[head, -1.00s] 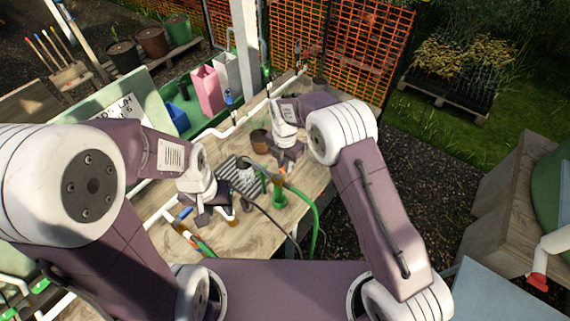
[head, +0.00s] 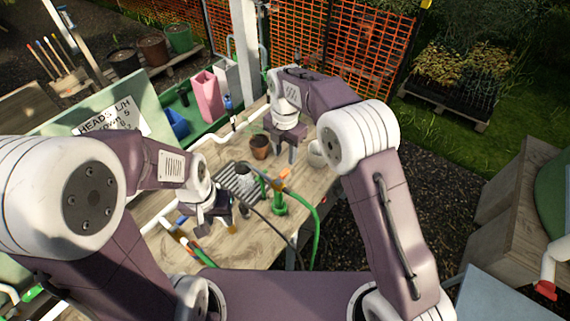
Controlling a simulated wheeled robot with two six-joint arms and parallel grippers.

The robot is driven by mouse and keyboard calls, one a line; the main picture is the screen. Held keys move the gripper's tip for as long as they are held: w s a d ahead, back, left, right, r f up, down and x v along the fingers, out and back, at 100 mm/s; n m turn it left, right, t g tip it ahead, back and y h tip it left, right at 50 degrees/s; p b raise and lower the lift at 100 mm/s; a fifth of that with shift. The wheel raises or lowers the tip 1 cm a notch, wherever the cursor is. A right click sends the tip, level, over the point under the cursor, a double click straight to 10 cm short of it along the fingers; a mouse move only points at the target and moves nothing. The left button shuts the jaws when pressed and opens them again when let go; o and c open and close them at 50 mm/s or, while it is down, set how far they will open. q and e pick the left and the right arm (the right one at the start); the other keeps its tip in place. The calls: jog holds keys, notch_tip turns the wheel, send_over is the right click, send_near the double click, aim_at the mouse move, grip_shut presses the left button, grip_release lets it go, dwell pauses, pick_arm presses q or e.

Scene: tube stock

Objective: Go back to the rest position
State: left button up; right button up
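My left gripper (head: 207,222) hangs low over the near left part of the wooden table (head: 250,246), pointing down. Its fingers look spread, with no object clearly between them. My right gripper (head: 285,158) is over the far right part of the table, beside a small brown pot (head: 260,147). Its two fingers are apart and point down, with nothing between them. A pale round pot (head: 317,154) is just right of the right gripper, partly hidden by my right arm.
A green hose (head: 317,222) and a dark cable run across the table by a green fitting (head: 279,204). A grey slatted tray (head: 236,179) lies mid-table. Coloured tubes (head: 190,243) lie near the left gripper. Pink and white bins (head: 207,97) stand at the back.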

jog(key=shift+r, duration=0.3)
